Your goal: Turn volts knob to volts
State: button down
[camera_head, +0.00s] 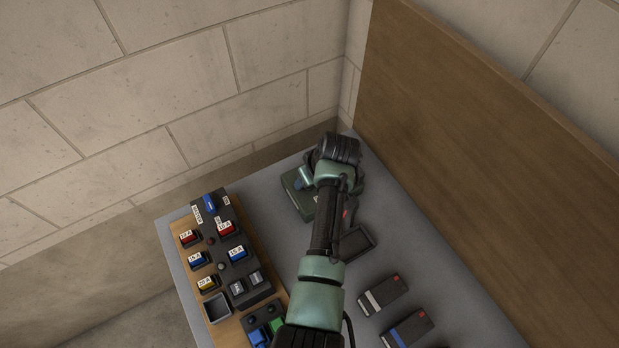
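A dark green box-shaped device (296,198) lies near the back corner of the grey table, partly hidden by my arm. It looks like a meter, but no knob or markings can be made out on it. My gripper (345,190) is at the far end of my arm, over or just right of this device. My own wrist hides its fingers, so I cannot tell whether they are open, shut or touching anything.
A wooden board (257,240) at left carries a dark panel (237,221) with a blue switch (209,203) and labelled red, blue and yellow fuses. A dark empty tray (357,243) and two dark boxes (382,295) (408,328) lie right. Walls stand behind; a brown board (480,150) rises right.

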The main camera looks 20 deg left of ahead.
dwell(0.4)
jog(key=shift+c, duration=1.2)
grip_release()
jog(key=shift+r, duration=0.1)
jog(key=b+v, duration=0.1)
jog(key=v, duration=1.2)
jog(key=shift+w, duration=0.1)
